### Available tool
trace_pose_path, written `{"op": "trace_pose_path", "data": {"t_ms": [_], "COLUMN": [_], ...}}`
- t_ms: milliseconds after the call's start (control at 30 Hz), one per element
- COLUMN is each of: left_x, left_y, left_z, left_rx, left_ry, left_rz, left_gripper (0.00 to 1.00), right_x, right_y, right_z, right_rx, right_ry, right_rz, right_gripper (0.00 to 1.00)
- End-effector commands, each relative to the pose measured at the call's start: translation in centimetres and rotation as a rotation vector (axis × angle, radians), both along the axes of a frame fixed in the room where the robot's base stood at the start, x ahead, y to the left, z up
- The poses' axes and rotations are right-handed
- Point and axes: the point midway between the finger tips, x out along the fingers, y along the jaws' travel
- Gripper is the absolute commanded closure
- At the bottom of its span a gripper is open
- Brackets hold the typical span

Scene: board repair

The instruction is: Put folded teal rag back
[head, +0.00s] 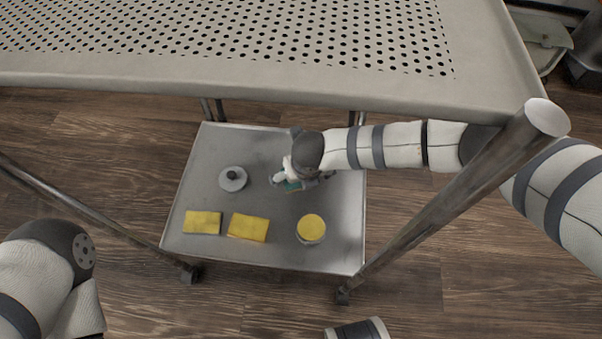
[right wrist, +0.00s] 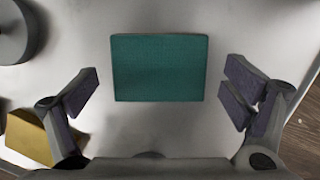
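The folded teal rag (right wrist: 159,67) lies flat between the spread fingers of my right gripper (right wrist: 160,100) in the right wrist view. The fingers stand apart from the rag on both sides, so the gripper is open and not touching it. In the head view my right gripper (head: 303,182) reaches down over the lower metal shelf (head: 270,148), and only a small part of the rag (head: 291,186) shows beneath it. Of my left arm only a rounded link shows at the lower left of the head view; its gripper is out of view.
On the shelf are a grey round lidded item (head: 233,178), two yellow sponges (head: 202,222) (head: 248,228) and a yellow-topped tin (head: 311,228). A perforated upper tabletop (head: 300,75) overhangs the shelf's back, and a slanted table leg (head: 440,205) stands at the right.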

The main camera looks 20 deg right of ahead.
Motion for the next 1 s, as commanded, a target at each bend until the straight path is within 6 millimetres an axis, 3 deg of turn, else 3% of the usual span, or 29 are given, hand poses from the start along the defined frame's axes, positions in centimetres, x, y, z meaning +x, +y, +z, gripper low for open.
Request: {"op": "trace_pose_path", "data": {"t_ms": [233, 400, 600, 800, 1000], "left_x": [-0.2, 0.9, 1.6, 1.9, 1.8], "left_y": [0.0, 0.0, 0.2, 0.3, 0.3], "left_z": [-0.5, 2.2, 4.3, 5.0, 4.9], "left_rx": [0.000, 0.003, 0.006, 0.008, 0.008], "left_ry": [0.011, -0.043, -0.075, -0.086, -0.085], "left_rz": [-0.001, 0.003, 0.006, 0.007, 0.006], "left_gripper": [0.06, 0.06, 0.06, 0.06, 0.06], "right_x": [-0.1, -0.8, -2.4, -3.3, -3.4], "right_y": [0.0, 0.6, 0.8, 0.8, 0.8], "right_z": [-0.6, 5.0, 9.7, 11.4, 11.4], "right_rx": [0.001, 0.002, 0.001, 0.000, 0.000], "right_ry": [0.003, -0.010, -0.007, -0.001, 0.002], "right_rz": [0.000, 0.004, 0.001, 0.000, 0.000], "right_gripper": [0.06, 0.06, 0.06, 0.06, 0.06]}}
